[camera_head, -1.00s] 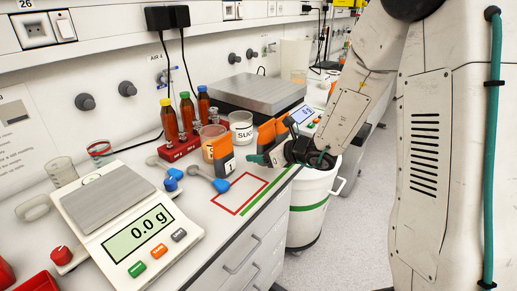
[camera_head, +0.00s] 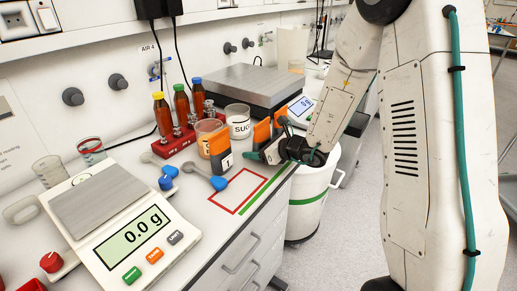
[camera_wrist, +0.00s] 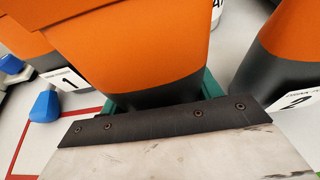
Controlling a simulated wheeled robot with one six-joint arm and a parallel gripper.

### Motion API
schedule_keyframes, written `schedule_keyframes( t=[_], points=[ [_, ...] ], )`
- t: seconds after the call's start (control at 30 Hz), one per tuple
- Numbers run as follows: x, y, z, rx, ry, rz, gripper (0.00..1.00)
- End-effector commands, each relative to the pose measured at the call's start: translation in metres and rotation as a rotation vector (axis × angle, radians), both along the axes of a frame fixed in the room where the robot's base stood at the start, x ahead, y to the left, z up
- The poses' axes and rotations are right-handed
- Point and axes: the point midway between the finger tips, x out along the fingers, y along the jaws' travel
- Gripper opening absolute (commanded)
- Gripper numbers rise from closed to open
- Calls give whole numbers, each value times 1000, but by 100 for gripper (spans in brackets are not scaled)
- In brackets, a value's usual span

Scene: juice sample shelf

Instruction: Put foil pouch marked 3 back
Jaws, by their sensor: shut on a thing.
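My gripper (camera_head: 258,154) is low over the counter near its front edge, shut on an orange pouch with a dark base (camera_wrist: 130,50). This pouch also shows in the head view (camera_head: 262,132). Its number is not visible; green fingers flank its dark lower part in the wrist view. It stands upright between two like pouches: the pouch marked 1 (camera_wrist: 30,45), to the left, and the pouch marked 2 (camera_wrist: 285,45), to the right. I cannot tell whether its base touches the counter.
A red outlined rectangle (camera_head: 238,208) lies bare on the counter in front of the pouches. A blue scoop (camera_head: 218,184), a sugar jar (camera_head: 238,120), a bottle rack (camera_head: 178,147) and a scale (camera_head: 130,220) are near. A white bin (camera_head: 310,195) stands beyond the counter's edge.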

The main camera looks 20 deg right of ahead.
Motion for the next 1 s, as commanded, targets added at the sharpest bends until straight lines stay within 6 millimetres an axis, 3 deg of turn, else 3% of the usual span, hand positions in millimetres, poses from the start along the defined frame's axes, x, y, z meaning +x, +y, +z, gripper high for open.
schedule_keyframes(
  t=[0.03,0.07,0.1,0.13,0.57,1.0],
  points=[
    [0,-1,-2,0,0,-1,29],
    [0,-1,-2,0,0,-1,69],
    [0,-1,-1,0,0,-1,80],
    [0,-1,-1,0,0,-2,85],
    [-7,-9,6,0,-1,-7,85],
    [-73,-58,40,0,-2,-8,85]
  ],
)
